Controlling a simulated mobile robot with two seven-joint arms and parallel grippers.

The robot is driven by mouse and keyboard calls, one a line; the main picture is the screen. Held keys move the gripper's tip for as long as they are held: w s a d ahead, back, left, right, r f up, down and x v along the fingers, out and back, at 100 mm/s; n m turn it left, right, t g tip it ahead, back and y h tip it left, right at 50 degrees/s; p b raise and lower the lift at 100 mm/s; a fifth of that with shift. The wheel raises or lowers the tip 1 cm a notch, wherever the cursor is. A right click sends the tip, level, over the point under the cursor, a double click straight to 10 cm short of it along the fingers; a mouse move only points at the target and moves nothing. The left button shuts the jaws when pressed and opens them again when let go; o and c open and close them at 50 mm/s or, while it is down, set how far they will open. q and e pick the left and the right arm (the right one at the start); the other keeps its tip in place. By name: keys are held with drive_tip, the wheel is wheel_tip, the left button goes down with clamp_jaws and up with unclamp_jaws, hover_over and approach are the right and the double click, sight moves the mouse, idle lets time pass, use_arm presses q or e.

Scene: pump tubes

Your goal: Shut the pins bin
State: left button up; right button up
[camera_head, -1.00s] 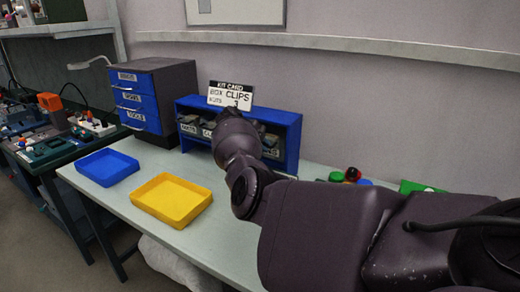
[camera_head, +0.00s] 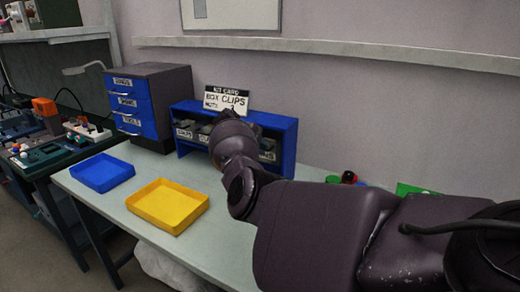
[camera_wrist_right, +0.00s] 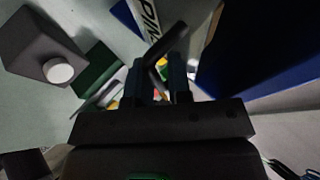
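A blue shelf rack (camera_head: 285,135) stands on the bench against the wall and holds small labelled bins. A bin at its right end (camera_head: 267,155) has a label that is hard to read, partly behind my right wrist. In the right wrist view, a white label reading "PIN" (camera_wrist_right: 149,18) shows at the top, with a dark curved handle (camera_wrist_right: 172,42) beside it. My right gripper (camera_wrist_right: 157,72) has its fingers apart, with the lower part of the handle between or just beyond them. Contact is not clear. In the head view my wrist hides this gripper. My left gripper is not in view.
A drawer cabinet (camera_head: 176,90) with blue fronts stands left of the rack. A blue tray (camera_head: 102,174) and a yellow tray (camera_head: 168,207) lie on the bench's front left. A kit card (camera_head: 226,99) stands at the rack. Small coloured parts (camera_head: 348,178) lie to the right.

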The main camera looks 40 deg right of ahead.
drive_tip(key=v, duration=1)
drive_tip(key=shift+a+r, duration=0.25)
drive_tip(key=shift+a, duration=0.1)
drive_tip(key=shift+a, duration=0.1)
